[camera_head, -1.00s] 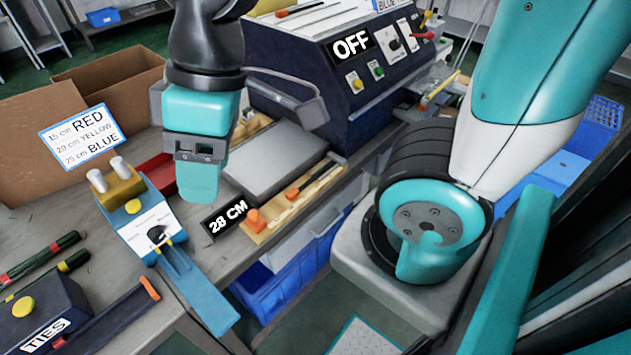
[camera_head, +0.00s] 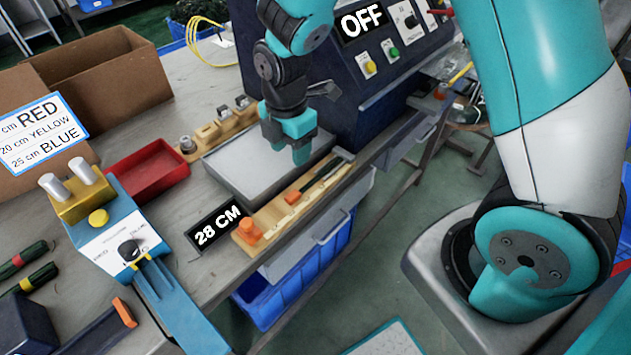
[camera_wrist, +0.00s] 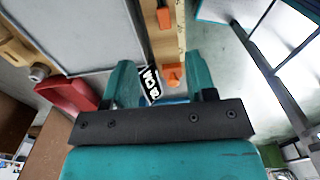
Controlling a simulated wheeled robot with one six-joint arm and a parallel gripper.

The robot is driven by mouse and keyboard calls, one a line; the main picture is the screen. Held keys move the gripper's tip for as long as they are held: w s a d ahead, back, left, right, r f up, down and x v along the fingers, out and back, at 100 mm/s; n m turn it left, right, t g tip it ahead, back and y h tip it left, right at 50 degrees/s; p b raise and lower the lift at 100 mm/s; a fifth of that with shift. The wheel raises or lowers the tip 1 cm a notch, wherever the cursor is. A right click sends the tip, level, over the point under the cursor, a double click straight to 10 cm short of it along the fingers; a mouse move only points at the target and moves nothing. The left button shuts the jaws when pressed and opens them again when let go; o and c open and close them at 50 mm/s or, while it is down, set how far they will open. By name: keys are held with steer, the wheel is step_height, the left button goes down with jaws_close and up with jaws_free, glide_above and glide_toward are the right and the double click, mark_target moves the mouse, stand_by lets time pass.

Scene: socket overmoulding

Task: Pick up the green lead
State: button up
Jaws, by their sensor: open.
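My gripper (camera_head: 300,150) points down over the right edge of the grey plate (camera_head: 228,172), beside the wooden board (camera_head: 282,222). In the wrist view its fingers (camera_wrist: 160,85) are apart, with nothing held between them. Two dark green sticks, one with a red band (camera_head: 24,260) and one with a yellow band (camera_head: 30,280), lie at the left edge.
The board has an orange block (camera_head: 249,231). A 28 CM sign (camera_head: 216,227), a red tray (camera_head: 150,170) and a blue device with a dial (camera_head: 115,235) stand nearby. The dark machine marked OFF (camera_head: 350,85) rises behind my gripper. Blue crates (camera_head: 270,295) sit below.

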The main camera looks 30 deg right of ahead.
glide_above(296, 192)
steer(key=f, duration=0.7)
steer(key=shift+w+a+f, duration=0.1)
steer(key=shift+w+f, duration=0.05)
steer(key=shift+w, duration=0.05)
steer(key=shift+s+f+p, duration=0.15)
steer(key=shift+f+p, duration=0.45)
steer(key=shift+f, duration=2.15)
steer(key=shift+c, duration=0.5)
jaws_close()
